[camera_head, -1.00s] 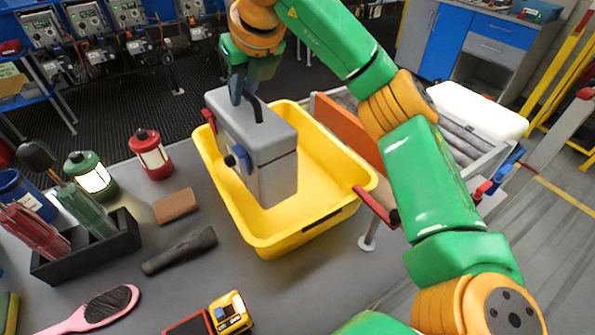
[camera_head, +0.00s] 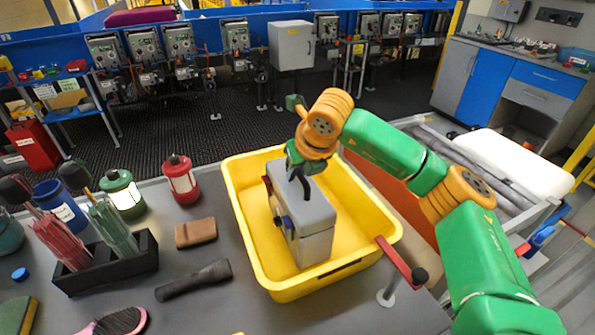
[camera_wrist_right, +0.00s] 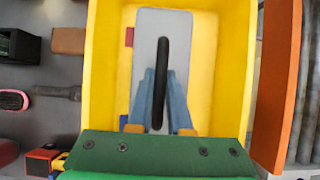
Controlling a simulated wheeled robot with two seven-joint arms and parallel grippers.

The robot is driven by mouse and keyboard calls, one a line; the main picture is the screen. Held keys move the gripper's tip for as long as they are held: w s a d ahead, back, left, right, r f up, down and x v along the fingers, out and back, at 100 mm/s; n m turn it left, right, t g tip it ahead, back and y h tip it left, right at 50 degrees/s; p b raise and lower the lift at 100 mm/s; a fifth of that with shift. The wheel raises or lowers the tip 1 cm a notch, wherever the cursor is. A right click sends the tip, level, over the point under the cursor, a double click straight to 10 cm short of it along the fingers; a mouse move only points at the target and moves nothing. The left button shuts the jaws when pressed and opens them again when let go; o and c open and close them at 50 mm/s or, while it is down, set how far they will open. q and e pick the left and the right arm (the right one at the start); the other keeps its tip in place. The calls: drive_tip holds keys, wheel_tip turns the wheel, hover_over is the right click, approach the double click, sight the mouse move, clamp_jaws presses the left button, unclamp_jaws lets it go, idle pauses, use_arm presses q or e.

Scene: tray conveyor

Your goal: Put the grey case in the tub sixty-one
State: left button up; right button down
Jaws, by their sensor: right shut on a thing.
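The grey case (camera_head: 312,217) is upright inside the yellow tub (camera_head: 240,222), with its lower part below the tub's rim. I cannot tell whether its base touches the tub floor. My right gripper (camera_head: 299,172) is above the case, shut on its black handle. In the right wrist view the two fingers (camera_wrist_right: 160,90) sit on both sides of the handle, over the case top (camera_wrist_right: 181,28), and the tub wall (camera_wrist_right: 104,75) surrounds it. No number shows on the tub. My left gripper is out of view.
A red-handled bar (camera_head: 400,260) stands at the tub's front right. A roller conveyor lies to the right.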

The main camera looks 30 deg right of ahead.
drive_tip(key=shift+a+f, duration=0.1)
drive_tip(key=shift+f, duration=0.1)
drive_tip(key=c, duration=0.8)
unclamp_jaws()
drive_tip(key=shift+s+r, duration=0.1)
drive_tip(key=shift+c, duration=0.2)
drive_tip(key=shift+r, duration=0.1)
drive_tip(key=b+v, duration=0.1)
drive_tip(key=v, duration=1.1)
drive_tip(key=shift+b, duration=0.4)
